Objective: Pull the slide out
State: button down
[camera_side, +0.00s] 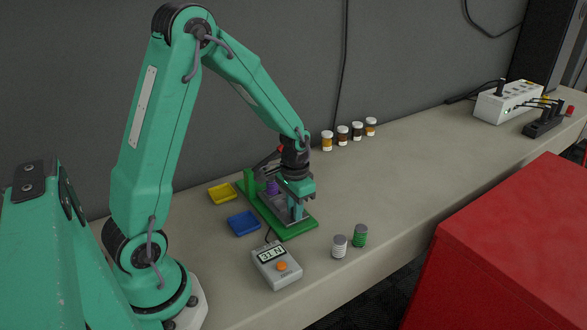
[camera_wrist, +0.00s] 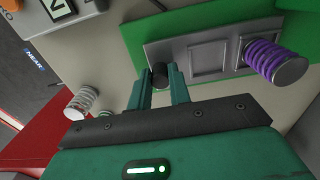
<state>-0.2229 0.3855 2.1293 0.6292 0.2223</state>
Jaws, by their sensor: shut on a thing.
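The slide (camera_wrist: 195,48) is a grey plate with rectangular recesses, lying on a green base (camera_wrist: 150,25). A dark round knob (camera_wrist: 160,72) is at its near edge in the wrist view. My gripper (camera_wrist: 160,88) is shut on the knob, with one teal finger on each side. A purple spring (camera_wrist: 270,60) with a metal end lies at the right part of the slide. In the side view my gripper (camera_side: 308,200) is low over the green base (camera_side: 290,234), and my wrist hides part of the slide and the purple spring (camera_side: 272,188).
A grey meter with a display (camera_side: 276,265) stands in front of the base. A silver spring (camera_side: 340,246) and a green spring (camera_side: 360,236) stand to its right. Yellow (camera_side: 222,193) and blue (camera_side: 244,223) trays are left of the base. Small jars (camera_side: 343,136) line the wall.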

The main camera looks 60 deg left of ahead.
jog(key=d, duration=0.6)
jog(key=c, duration=1.3)
grip_release()
jog(key=shift+a+r, duration=0.1)
notch_tip(320, 180, up, 8)
